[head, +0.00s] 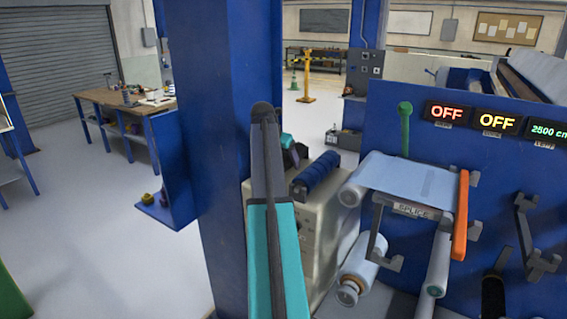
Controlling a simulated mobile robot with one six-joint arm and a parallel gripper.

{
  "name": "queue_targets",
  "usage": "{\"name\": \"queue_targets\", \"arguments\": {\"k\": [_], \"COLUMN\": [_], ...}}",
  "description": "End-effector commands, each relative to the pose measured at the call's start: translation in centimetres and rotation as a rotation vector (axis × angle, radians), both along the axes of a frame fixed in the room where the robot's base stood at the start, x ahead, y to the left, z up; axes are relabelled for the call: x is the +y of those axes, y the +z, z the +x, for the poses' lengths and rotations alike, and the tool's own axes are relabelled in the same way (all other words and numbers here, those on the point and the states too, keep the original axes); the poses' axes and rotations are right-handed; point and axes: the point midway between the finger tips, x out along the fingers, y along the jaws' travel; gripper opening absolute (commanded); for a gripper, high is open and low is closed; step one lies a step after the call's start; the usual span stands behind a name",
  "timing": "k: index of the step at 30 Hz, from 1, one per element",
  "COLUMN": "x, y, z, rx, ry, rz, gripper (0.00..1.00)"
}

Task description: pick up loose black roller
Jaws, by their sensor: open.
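A dark roller (316,174), looking navy to black, lies on top of a cream cabinet (325,225) just right of my arm. My gripper (299,157) is small and partly hidden behind my arm links, just behind and left of that roller. Its jaws are open; I cannot make out the gap between them or whether they touch the roller. Another black cylinder (493,296) shows at the bottom right, on the blue machine panel, cut by the frame edge.
A thick blue column (228,150) stands close left of my arm, with a blue shelf (168,208) on its side. The blue machine panel (400,110) on the right carries pale film rollers (360,270) and an orange bar (461,215). Open floor lies at far left.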

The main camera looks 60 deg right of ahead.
Motion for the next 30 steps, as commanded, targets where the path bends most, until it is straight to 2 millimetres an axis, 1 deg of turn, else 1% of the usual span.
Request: {"name": "queue_targets", "arguments": {"k": [7,8,12,17,18,19,30], "x": [-0.02,-0.02,-0.02,-0.04,-0.05,-0.08,-0.14], "y": [0.03,0.03,0.04,0.03,0.04,0.16,0.47], "z": [-0.03,-0.03,-0.05,-0.07,-0.07,-0.07,-0.06], "rx": [0.000,0.000,0.000,0.000,0.000,0.000,-0.001], "ry": [0.000,0.000,-0.001,-0.001,-0.001,-0.001,-0.002], "rz": [0.000,0.000,0.000,0.000,0.000,-0.002,-0.003], "gripper": [0.74,0.71,0.47,0.20,0.13,0.11,0.11]}}
